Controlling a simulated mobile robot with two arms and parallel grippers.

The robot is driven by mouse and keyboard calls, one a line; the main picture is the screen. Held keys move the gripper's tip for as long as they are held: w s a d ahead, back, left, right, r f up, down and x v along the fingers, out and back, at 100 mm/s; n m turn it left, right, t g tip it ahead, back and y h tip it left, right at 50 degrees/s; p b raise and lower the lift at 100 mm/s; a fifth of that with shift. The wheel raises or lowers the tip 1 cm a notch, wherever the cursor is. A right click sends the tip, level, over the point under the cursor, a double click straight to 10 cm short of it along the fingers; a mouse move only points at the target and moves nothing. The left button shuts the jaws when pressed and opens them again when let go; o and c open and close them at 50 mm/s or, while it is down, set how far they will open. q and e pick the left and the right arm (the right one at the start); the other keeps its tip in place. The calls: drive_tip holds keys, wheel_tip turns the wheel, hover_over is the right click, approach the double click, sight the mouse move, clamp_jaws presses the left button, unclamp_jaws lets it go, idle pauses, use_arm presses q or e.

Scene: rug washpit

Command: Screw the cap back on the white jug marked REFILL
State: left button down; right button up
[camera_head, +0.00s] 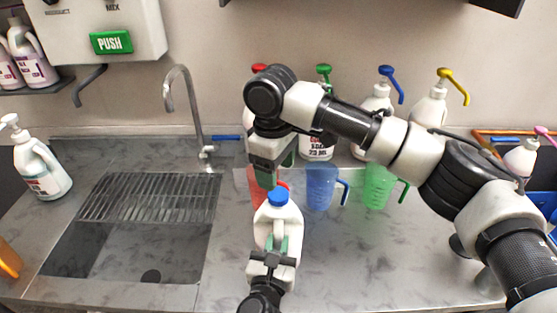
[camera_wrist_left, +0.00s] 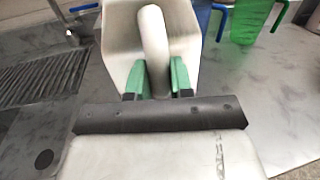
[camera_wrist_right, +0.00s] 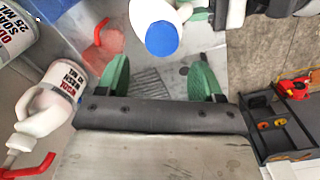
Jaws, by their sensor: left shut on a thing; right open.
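The white jug (camera_head: 290,228) stands on the counter right of the sink, with a blue cap (camera_head: 278,197) over its mouth. How tightly the cap sits cannot be told, and no REFILL marking shows. My left gripper (camera_head: 270,256) is shut on the jug's handle (camera_wrist_left: 154,42), seen between its green fingers in the left wrist view. My right gripper (camera_head: 268,182) is open and empty, close above and behind the cap. In the right wrist view the cap (camera_wrist_right: 162,38) lies just beyond the open fingers, not between them.
Red (camera_head: 256,190), blue (camera_head: 320,188) and green (camera_head: 378,187) measuring jugs stand behind and to the right. Pump bottles (camera_head: 378,103) line the wall. A faucet (camera_head: 190,110) and drain rack (camera_head: 150,197) are left. Counter to the right front (camera_head: 370,260) is clear.

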sight(279, 194)
drive_tip(key=n, duration=0.4)
drive_tip(key=shift+r, duration=0.3)
drive_tip(key=n, duration=0.4)
drive_tip(key=shift+d+r, duration=0.15)
drive_tip(key=shift+r, duration=0.15)
drive_tip(key=n, duration=0.6)
drive_tip(key=shift+s+d+r+n, duration=0.1)
drive_tip(key=shift+s+r+n, duration=0.05)
drive_tip(key=shift+r+n, duration=0.2)
drive_tip(key=shift+f, duration=4)
